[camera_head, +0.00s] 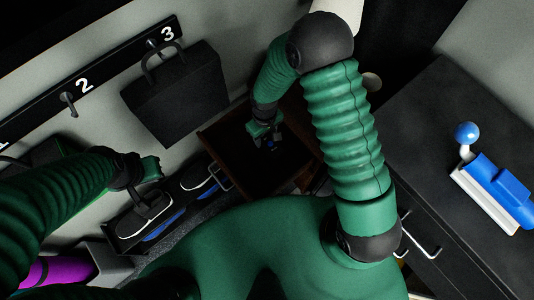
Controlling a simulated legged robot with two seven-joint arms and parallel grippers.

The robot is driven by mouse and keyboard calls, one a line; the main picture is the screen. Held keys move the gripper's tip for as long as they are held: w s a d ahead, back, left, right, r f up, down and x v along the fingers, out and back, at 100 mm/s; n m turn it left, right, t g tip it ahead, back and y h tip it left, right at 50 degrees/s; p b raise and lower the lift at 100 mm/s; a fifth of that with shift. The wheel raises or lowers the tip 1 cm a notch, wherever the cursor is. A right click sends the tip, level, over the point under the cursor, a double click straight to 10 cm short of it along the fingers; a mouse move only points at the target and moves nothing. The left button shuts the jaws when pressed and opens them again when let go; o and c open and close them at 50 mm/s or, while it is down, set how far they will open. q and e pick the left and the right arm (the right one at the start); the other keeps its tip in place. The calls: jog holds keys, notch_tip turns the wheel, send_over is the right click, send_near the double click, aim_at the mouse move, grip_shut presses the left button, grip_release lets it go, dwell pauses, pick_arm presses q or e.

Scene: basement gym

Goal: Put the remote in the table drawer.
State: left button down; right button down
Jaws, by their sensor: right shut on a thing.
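An open brown drawer (222,143) with a metal handle is in the middle of the head view. My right arm arches over it. My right gripper (266,138) is down in the drawer's opening and shut on a small dark thing with a bit of blue, which looks like the remote (271,146). The fingers and shadow hide most of it, and I cannot tell if it touches the drawer bottom. My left gripper (152,168) is at the left, away from the drawer; its jaws are not clear.
A dark table top (430,125) at the right carries a blue and white object (495,190) with a blue ball. A black bag (180,95) hangs on a numbered hook rail (100,80). A rack with shoes (170,210) stands left of the drawer. A purple roll (55,270) is lower left.

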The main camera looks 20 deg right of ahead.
aim_at(264, 152)
jog(key=f+b, duration=0.1)
jog(key=f, duration=0.4)
jog(key=f+b, duration=0.2)
jog(key=f, duration=0.3)
jog(key=shift+a+f, duration=0.2)
jog(key=shift+f, duration=0.05)
jog(key=c, duration=0.7)
grip_release()
